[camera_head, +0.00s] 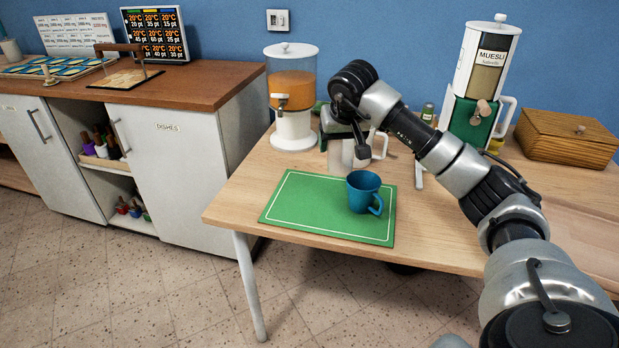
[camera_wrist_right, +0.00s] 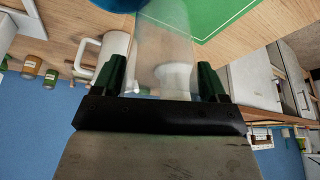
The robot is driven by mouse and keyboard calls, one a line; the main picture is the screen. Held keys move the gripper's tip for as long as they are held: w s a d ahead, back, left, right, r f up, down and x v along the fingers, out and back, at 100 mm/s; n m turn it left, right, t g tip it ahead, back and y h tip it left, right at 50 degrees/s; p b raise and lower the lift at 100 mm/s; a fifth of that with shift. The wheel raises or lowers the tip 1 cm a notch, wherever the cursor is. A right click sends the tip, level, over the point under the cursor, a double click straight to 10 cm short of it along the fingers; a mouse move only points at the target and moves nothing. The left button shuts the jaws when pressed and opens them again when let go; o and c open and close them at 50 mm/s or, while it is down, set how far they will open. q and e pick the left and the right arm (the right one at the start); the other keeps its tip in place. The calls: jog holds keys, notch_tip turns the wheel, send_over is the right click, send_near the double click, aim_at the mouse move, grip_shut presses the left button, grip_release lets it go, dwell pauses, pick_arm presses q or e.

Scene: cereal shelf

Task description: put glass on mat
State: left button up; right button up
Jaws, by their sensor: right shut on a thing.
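The green mat (camera_head: 290,214) with a white border line lies at the table's front left; its edge also shows in the wrist view (camera_wrist_right: 215,22). A blue mug (camera_head: 363,190) stands on the mat's right part. My right gripper (camera_head: 338,132) is behind the mat. In the wrist view, its dark green fingers (camera_wrist_right: 162,76) are shut on a clear glass (camera_wrist_right: 163,42). The glass is hard to make out in the head view, and I cannot tell whether it touches the table. My left gripper is not in view.
A white mug (camera_wrist_right: 112,55) is close beside the held glass. An orange drink dispenser (camera_head: 292,90) stands behind the mat, left of the gripper. A muesli dispenser (camera_head: 485,75) and wooden box (camera_head: 567,140) are at the back right. The mat's left half is clear.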

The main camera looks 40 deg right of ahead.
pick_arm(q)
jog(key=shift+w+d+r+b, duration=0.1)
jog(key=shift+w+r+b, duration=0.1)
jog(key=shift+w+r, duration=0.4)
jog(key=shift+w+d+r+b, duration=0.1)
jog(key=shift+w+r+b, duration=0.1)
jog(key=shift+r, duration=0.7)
pick_arm(e)
jog(key=shift+w+a+f, duration=0.9)
jog(key=shift+a+f, duration=0.1)
jog(key=shift+f, duration=0.45)
jog(key=shift+w+a+f, duration=0.9)
jog(key=shift+a+f, duration=0.1)
jog(key=shift+f, duration=0.5)
jog(key=shift+w+a+f, duration=0.9)
jog(key=shift+a+f, duration=0.1)
jog(key=shift+f, duration=0.45)
jog(key=shift+f, duration=0.15)
jog(key=o, duration=1)
